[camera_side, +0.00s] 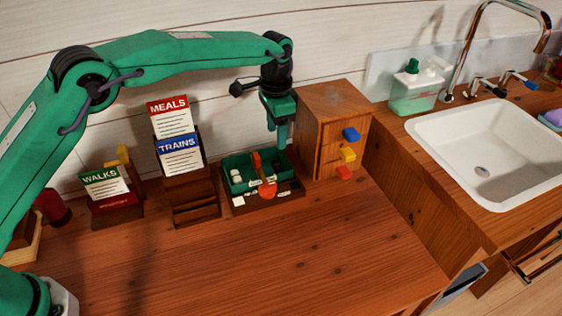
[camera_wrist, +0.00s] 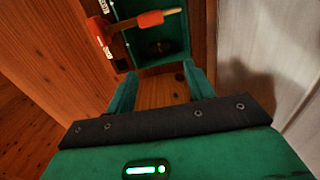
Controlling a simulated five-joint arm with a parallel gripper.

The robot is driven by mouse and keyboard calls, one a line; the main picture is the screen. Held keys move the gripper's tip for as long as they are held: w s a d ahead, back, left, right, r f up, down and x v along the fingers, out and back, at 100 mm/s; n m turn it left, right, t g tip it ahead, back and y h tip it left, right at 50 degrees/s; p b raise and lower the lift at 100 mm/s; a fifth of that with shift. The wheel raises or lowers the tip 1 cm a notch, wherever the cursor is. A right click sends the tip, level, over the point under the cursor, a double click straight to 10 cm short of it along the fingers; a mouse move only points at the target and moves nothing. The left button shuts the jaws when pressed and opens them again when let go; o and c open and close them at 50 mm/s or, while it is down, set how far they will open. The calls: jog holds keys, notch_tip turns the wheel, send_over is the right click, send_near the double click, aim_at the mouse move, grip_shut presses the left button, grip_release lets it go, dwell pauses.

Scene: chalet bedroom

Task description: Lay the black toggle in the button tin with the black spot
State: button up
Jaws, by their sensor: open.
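My gripper (camera_side: 281,138) points down at the back right of a green-lined wooden box (camera_side: 285,194) on the desk. In the wrist view my gripper (camera_wrist: 163,88) is open, with bare wood between its fingers. The green-lined compartment (camera_wrist: 150,18) lies just beyond the fingers. A small dark thing (camera_wrist: 160,46) lies in it; I cannot tell whether it is the black toggle. I cannot make out a tin with a black spot in either view.
A wooden cabinet (camera_side: 326,110) with coloured knobs stands close to the right of my gripper. Card racks (camera_side: 190,190) stand left. The front desk (camera_side: 270,260) is clear. A sink (camera_side: 490,155) is at right.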

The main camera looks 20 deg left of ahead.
jog(key=shift+r, duration=1.15)
jog(key=s+a+r+n+t, duration=0.3)
jog(key=s+a+r+n, duration=0.1)
jog(key=s+a+r, duration=1)
jog(key=s+a+f+n+t, duration=0.1)
jog(key=s+a, duration=0.4)
jog(key=s, duration=0.5)
jog(key=s+a+f+n+t, duration=0.1)
jog(key=s+a+n, duration=0.3)
jog(key=s, duration=0.6)
jog(key=shift+s+a+f+t, duration=0.3)
jog(key=shift+s+a, duration=0.1)
jog(key=shift+a, duration=0.1)
